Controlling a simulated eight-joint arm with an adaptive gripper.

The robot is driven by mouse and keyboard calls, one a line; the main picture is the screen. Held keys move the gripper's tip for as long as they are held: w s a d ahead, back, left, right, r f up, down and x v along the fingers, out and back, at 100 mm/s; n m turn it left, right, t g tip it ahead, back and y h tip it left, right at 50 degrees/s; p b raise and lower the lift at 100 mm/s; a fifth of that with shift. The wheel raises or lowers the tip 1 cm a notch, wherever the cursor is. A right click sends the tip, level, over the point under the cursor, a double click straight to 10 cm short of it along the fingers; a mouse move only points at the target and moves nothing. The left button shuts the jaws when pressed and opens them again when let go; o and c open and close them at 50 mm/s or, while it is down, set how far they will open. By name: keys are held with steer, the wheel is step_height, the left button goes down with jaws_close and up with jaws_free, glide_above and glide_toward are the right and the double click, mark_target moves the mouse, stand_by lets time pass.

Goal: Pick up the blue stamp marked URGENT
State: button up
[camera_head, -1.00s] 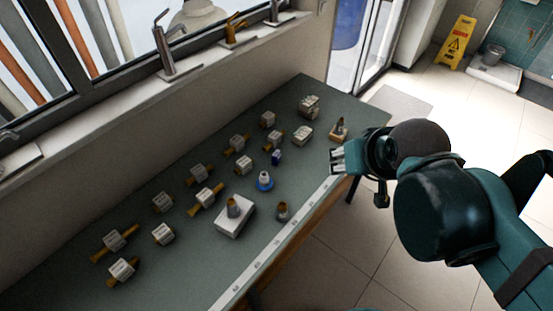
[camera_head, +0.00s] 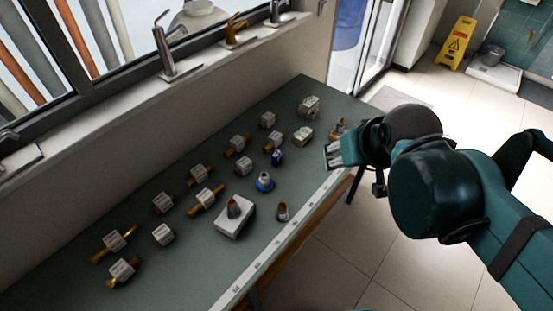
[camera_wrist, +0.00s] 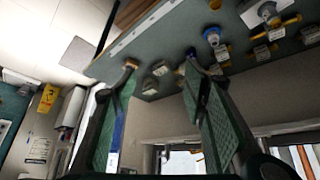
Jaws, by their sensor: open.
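A small dark blue upright object (camera_head: 277,157), which looks like the stamp, stands on the green-grey bench top among labelled blocks. No URGENT marking is readable. In the wrist view a dark blue bit (camera_wrist: 190,51) shows at the tip of the right-hand finger, which partly covers it. My gripper (camera_head: 333,155) is open and empty. In the head view it is to the right of the blue object, near the bench's right edge. In the wrist view its two fingers (camera_wrist: 160,62) are spread wide, with bench between the tips.
A blue-based fitting (camera_head: 264,182) stands just below the blue object. Several labelled blocks, some on brass pieces, cover the bench (camera_head: 205,265). A white block (camera_head: 235,219) carries a fitting. A brass-based item (camera_head: 339,128) stands close behind my gripper. Window wall behind.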

steer(key=w+a+f+n+g, duration=0.2)
steer(key=w+a+n, duration=0.1)
steer(key=w, duration=0.7)
steer(key=n+g, duration=0.5)
steer(key=n, duration=0.3)
glide_above(276, 154)
steer(key=f, duration=2.3)
steer(key=shift+s+d+f, duration=0.1)
steer(key=shift+d+f, duration=0.05)
steer(key=shift+d, duration=0.05)
steer(key=shift+a+f, duration=0.15)
steer(key=shift+f, duration=0.3)
steer(key=shift+f, duration=0.1)
steer(key=shift+f, duration=1.2)
